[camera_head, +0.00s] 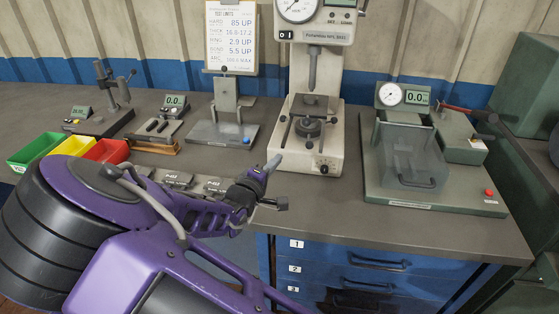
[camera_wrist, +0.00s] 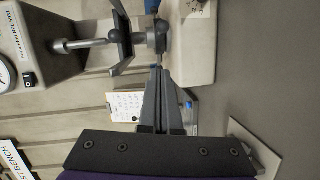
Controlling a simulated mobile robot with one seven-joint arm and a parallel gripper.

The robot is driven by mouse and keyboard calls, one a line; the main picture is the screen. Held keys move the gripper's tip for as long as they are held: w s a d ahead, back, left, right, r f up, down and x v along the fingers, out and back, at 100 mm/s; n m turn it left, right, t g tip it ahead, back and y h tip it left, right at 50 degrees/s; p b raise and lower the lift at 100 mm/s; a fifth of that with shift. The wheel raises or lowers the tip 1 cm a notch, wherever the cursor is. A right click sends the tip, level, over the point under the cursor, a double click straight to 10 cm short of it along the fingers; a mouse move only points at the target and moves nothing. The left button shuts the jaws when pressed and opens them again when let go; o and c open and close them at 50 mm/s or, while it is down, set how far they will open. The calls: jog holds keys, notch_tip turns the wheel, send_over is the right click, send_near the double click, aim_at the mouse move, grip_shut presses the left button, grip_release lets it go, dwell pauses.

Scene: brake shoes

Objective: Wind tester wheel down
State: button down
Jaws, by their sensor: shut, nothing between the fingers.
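The bench tester (camera_head: 322,82) stands upright at the middle of the bench, with a round dial on its head. Its dark wheel (camera_head: 308,127) sits low under the small table, above the pale base. In the wrist view the tester lies sideways, and the wheel (camera_wrist: 154,42) shows nearly edge-on with dark round knobs. My gripper (camera_head: 276,162) is in front of and left of the tester base. In the wrist view my gripper's fingers (camera_wrist: 158,72) are shut and empty, their tips close to the wheel's near edge. I cannot tell whether they touch it.
A gauge fixture with a clear guard (camera_head: 410,160) stands right of the tester. A plate stand (camera_head: 222,132), smaller gauges and coloured bins (camera_head: 105,151) are to the left. Several dark brake parts (camera_head: 178,180) lie near my arm. Blue drawers (camera_head: 370,262) are below the bench edge.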

jog(key=w+d+f+b, duration=0.2)
jog(key=w+d, duration=0.5)
jog(key=w, duration=0.1)
jog(key=shift+d, duration=0.1)
dwell(0.4)
jog(key=shift+d+n+y, duration=0.25)
jog(key=shift+n+y, duration=0.05)
jog(key=shift+y, duration=0.1)
